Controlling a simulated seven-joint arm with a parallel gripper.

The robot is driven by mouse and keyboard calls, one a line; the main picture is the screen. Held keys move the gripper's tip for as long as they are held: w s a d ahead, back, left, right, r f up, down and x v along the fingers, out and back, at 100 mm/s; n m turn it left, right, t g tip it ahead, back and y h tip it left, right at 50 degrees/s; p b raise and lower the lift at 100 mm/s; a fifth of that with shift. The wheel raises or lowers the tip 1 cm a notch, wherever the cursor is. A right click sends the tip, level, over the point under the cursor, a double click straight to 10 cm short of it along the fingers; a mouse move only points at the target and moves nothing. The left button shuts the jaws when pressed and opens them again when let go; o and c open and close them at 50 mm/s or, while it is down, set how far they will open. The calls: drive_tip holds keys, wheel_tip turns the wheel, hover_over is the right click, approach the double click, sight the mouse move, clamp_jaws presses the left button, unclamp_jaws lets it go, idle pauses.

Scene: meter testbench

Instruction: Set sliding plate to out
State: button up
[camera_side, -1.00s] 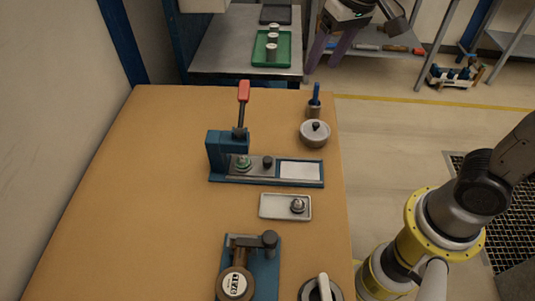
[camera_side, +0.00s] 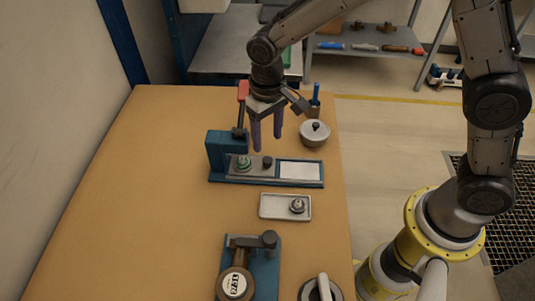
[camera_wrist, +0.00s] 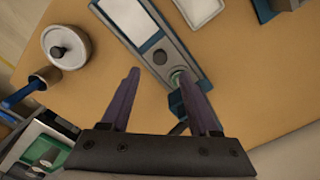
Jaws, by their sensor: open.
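The blue testbench fixture (camera_side: 216,158) stands on the wooden table. A grey sliding plate (camera_side: 252,170) lies along its base, with a dark knob (camera_side: 267,162) on it and a green-ringed round part (camera_side: 243,163) at its left end. A white panel (camera_side: 299,170) is at the base's right end. A lever with a red handle (camera_side: 243,91) rises behind the plate. My gripper (camera_side: 267,144) points down above and behind the fixture, open and empty, apart from the knob. In the wrist view the knob (camera_wrist: 160,56) shows ahead of my gripper (camera_wrist: 163,80); the right finger partly covers the green-ringed part.
A lidded grey pot (camera_side: 314,136) and a holder with a blue pen (camera_side: 316,94) stand right of my gripper. A white tray (camera_side: 266,208) with a small metal part lies in front of the fixture. A gauge device (camera_side: 235,284) stands nearer. The table's left side is clear.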

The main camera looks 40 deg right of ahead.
sight(268, 159)
wheel_tip(268, 159, down, 7)
drive_tip(key=shift+f, duration=0.15)
drive_tip(key=shift+c, duration=0.2)
clamp_jaws()
idle(1.4)
